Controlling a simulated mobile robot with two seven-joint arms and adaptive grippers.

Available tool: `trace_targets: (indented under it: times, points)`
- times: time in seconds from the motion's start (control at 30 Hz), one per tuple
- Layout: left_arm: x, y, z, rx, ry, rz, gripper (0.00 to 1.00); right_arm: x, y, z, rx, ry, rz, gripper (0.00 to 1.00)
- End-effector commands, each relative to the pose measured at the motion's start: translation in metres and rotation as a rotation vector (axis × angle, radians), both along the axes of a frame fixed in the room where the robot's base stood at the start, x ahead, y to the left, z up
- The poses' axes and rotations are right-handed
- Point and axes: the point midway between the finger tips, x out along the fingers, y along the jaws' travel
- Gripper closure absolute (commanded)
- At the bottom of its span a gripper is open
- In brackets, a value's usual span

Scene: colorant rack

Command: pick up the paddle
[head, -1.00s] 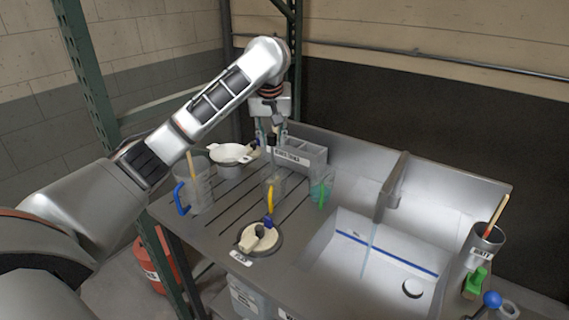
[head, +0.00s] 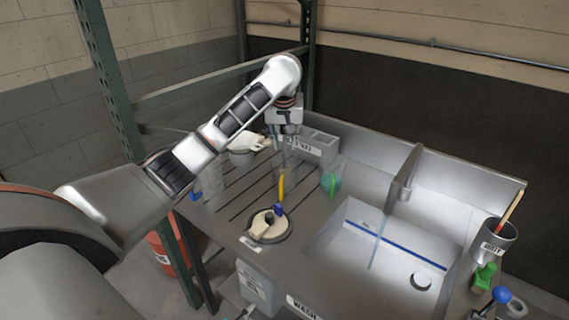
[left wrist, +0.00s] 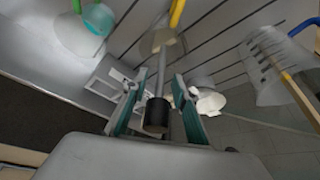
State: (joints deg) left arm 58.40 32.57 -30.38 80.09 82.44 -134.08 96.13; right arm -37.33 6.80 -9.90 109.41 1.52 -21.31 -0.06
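The paddle (left wrist: 161,74) has a grey shaft with a black knob at its upper end. It stands in a clear jug with a yellow handle (head: 281,186), and its lower end shows pale through the jug in the left wrist view. My left gripper (head: 284,143) is above this jug, pointing down. In the left wrist view its two fingers (left wrist: 155,90) are spread on either side of the shaft, with a gap seen on both sides. I see no firm contact. The knob is hidden by the gripper in the head view. My right gripper is out of view.
A clear jug (head: 212,178) with a blue handle stands at left, a white pot (head: 243,157) behind. A grey bin (head: 318,147) and a jug with green liquid (head: 331,181) are close by. A round lid (head: 268,225) lies in front. The sink (head: 375,255) is at right.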

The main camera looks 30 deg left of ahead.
Motion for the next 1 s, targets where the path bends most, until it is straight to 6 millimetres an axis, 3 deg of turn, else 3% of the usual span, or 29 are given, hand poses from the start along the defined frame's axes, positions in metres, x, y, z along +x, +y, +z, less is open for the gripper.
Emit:
trace_targets:
  times: [0.07, 0.13, 0.17, 0.67, 0.87, 1.0]
  points:
    - [0.000, 0.000, 0.000, 0.000, 0.000, 0.000, 0.78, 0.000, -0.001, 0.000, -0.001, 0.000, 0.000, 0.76]
    - [0.000, 0.000, 0.000, 0.000, 0.000, 0.000, 0.96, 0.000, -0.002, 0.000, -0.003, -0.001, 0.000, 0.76]
    - [0.000, 0.000, 0.000, 0.000, 0.000, -0.001, 1.00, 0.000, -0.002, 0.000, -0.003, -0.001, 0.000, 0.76]
    - [0.000, 0.000, 0.004, 0.001, -0.001, -0.001, 1.00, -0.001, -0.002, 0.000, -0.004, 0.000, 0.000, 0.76]
    - [0.000, 0.000, 0.022, 0.002, -0.003, 0.000, 1.00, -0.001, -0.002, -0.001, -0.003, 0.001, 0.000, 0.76]
    - [0.001, 0.000, 0.045, 0.001, -0.004, 0.000, 1.00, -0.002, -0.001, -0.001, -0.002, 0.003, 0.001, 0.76]
